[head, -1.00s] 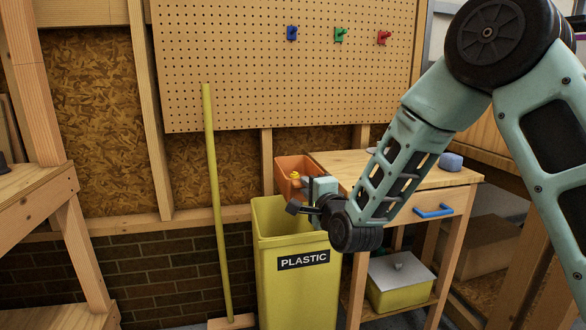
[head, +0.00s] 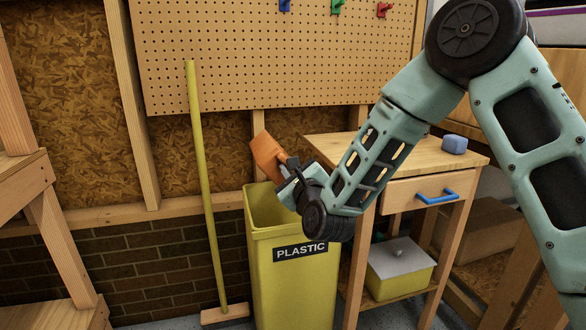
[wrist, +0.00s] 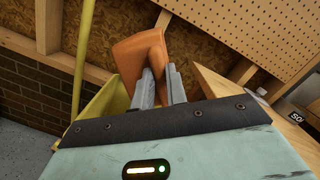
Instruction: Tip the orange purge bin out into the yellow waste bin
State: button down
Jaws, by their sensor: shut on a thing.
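The yellow waste bin (head: 291,292) stands upright on the floor, labelled PLASTIC, below my gripper. Its inner bottom is hidden. Part of it shows in the wrist view (wrist: 105,107).
A wooden workbench (head: 395,162) with a blue-handled drawer stands close right, a blue block (head: 454,144) on top. A yellow-handled broom (head: 205,190) leans left of the waste bin. A lidded yellow box (head: 399,282) sits on the lower shelf. Pegboard covers the wall behind.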

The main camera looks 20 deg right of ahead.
jog(key=f+m+h+b, duration=0.1)
jog(key=m+b, duration=0.1)
jog(key=m, duration=0.4)
jog(key=d+f+m+h+b, duration=0.1)
jog(key=m+b, duration=0.1)
jog(key=m, duration=0.4)
jog(key=f+m+h+b, duration=0.1)
jog(key=f+m+b, duration=0.1)
jog(key=m, duration=0.4)
jog(key=shift+d+m+b, duration=0.2)
jog(key=shift+m+b, duration=0.1)
jog(key=shift+b, duration=0.2)
jog(key=shift+r, duration=0.15)
jog(key=shift+b, duration=0.35)
